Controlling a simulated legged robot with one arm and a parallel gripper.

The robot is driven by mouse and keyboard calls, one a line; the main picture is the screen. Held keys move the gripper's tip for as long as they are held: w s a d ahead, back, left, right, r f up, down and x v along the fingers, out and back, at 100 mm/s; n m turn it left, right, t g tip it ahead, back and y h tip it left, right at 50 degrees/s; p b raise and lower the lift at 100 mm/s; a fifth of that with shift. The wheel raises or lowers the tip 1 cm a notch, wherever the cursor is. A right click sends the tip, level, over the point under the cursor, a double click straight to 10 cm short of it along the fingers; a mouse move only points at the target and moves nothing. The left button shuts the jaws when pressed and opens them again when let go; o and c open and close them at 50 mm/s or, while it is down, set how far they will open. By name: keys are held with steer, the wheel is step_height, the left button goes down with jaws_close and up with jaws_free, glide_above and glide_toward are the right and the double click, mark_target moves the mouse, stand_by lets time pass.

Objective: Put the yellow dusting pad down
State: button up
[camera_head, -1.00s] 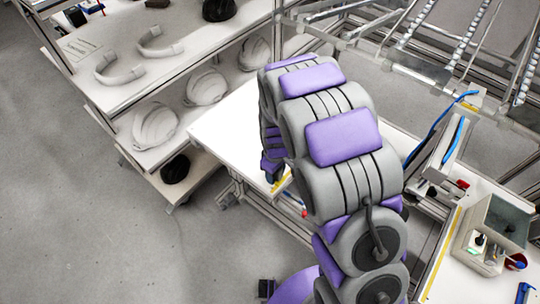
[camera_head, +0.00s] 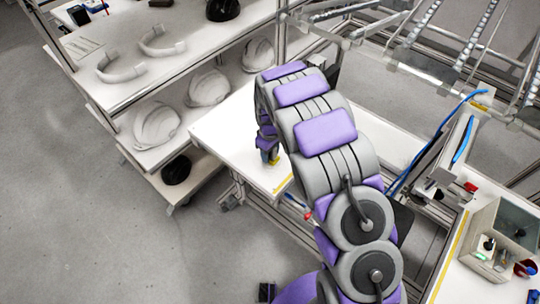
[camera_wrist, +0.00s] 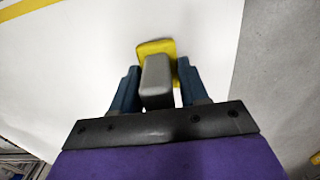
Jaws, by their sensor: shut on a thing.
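The dusting pad has a yellow pad (camera_wrist: 157,48) and a grey block-shaped handle (camera_wrist: 157,80), seen in the wrist view. My gripper (camera_wrist: 157,88) is shut on the grey handle, with a dark blue finger on each side. The yellow pad lies beyond the handle, over the white table top. I cannot tell whether it touches the surface. In the head view my gripper (camera_head: 268,152) points down over the white table (camera_head: 222,127), and a bit of the yellow pad (camera_head: 274,161) shows at its tip.
A shelf rack (camera_head: 100,95) at left holds white helmet shells (camera_head: 207,87) and curved white parts. A grey bin (camera_head: 500,235) with small items stands on the right bench. White table top is clear left of my gripper. A yellow stripe (camera_wrist: 25,8) crosses the table's corner.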

steer(key=shift+f, duration=0.75)
steer(key=o, duration=0.9)
steer(key=shift+o, duration=0.2)
steer(key=shift+r, duration=0.1)
step_height(320, 180, up, 12)
steer(key=shift+p, duration=1.25)
